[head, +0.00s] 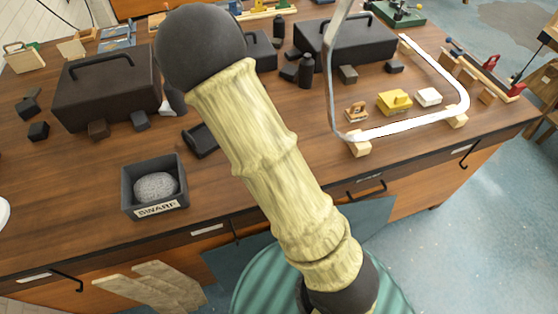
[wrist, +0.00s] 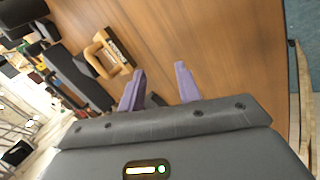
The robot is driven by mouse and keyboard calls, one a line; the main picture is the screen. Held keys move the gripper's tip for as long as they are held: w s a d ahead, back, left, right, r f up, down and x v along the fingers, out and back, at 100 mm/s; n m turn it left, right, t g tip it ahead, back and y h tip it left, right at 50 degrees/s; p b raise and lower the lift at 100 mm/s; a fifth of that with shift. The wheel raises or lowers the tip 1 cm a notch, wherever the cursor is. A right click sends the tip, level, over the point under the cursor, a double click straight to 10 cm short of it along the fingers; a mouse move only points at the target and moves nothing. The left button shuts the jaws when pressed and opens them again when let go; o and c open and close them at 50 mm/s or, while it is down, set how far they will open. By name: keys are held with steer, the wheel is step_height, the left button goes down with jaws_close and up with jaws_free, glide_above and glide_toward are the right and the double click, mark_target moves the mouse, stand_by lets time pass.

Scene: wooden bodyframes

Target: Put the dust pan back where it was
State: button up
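I cannot pick out a dust pan for certain. A small dark tray-like thing (head: 203,140) lies on the wooden bench (head: 75,200) in the head view, partly hidden behind my arm; I cannot tell whether it is the dust pan. My gripper (wrist: 160,80) shows in the wrist view with its two purple fingers apart over the brown wood surface. A small dark shape shows low between the fingers, too hidden to name; nothing is seen clamped. The gripper does not show in the head view, where my arm crosses the middle.
A black bin (head: 155,208) labelled DWARF holds a grey stone (head: 156,187). Dark cases (head: 105,90) (head: 345,42) stand farther back. A white curved frame (head: 400,126) on wooden blocks surrounds a yellow box (head: 394,102). Bare bench lies left of the bin.

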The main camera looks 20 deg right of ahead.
steer(key=s+r+m+g+y, duration=0.1)
steer(key=s+r+m+g, duration=0.3)
steer(key=s+r+m, duration=0.8)
steer(key=shift+d+r+m+y, duration=0.15)
steer(key=shift+d+m+y, duration=0.25)
steer(key=shift+m, duration=0.3)
